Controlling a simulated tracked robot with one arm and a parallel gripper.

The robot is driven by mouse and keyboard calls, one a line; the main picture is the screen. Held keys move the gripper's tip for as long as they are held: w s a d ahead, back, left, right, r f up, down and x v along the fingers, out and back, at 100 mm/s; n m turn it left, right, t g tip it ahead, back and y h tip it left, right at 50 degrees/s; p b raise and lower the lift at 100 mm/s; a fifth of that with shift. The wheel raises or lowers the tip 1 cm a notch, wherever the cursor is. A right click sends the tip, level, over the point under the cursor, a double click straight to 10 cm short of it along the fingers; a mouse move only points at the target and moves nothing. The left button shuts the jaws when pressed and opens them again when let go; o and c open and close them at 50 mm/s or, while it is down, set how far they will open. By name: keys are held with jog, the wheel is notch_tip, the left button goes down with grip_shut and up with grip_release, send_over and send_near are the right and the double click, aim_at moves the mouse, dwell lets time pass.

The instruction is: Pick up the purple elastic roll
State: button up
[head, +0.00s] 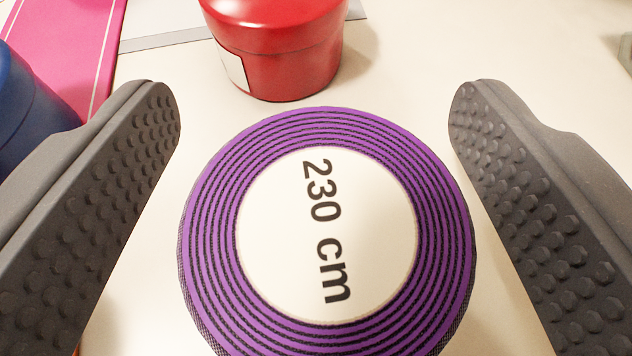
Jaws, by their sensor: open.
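The purple elastic roll (210,235) stands on the pale table in the head view, its flat round face up. Its white centre label reads "230 cm". My gripper (315,115) is open, with one dark, studded finger on each side of the roll. There is a gap between the roll and each finger, and neither finger appears to touch it. The lower edge of the roll is cut off by the picture.
A red lidded tin (285,60) stands just beyond the roll. A blue rounded container (30,105) is at the left, partly behind my left finger. A pink sheet (75,40) lies at the upper left. A grey strip (165,40) lies behind the tin.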

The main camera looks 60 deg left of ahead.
jog(key=c, duration=1.1)
jog(key=shift+o, duration=0.2)
jog(key=shift+r, duration=0.1)
